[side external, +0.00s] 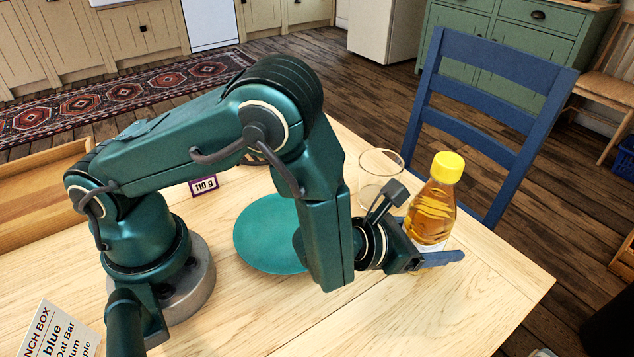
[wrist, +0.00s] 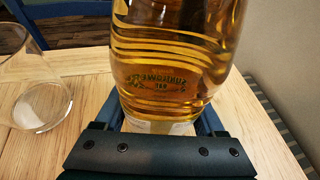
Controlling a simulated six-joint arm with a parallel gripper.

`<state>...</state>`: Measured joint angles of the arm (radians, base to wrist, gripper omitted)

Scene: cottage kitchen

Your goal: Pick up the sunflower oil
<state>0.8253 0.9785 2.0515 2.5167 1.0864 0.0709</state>
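The sunflower oil is a clear bottle (side external: 433,205) of amber oil with a yellow cap, standing near the table's right end. It fills the middle of the wrist view (wrist: 175,65), with its cap out of frame. My gripper (side external: 433,252) is low at the bottle's base. In the wrist view, my blue fingers (wrist: 165,118) lie on either side of the lower bottle and look open around it. Whether either finger touches the bottle is hard to tell. In the side view the far finger is mostly hidden.
A clear drinking glass (side external: 380,172) stands close to the left of the bottle; it also shows in the wrist view (wrist: 30,95). A teal plate (side external: 268,240) lies behind my forearm. A blue chair (side external: 490,100) stands beyond the table (side external: 490,305). The front right of the table is clear.

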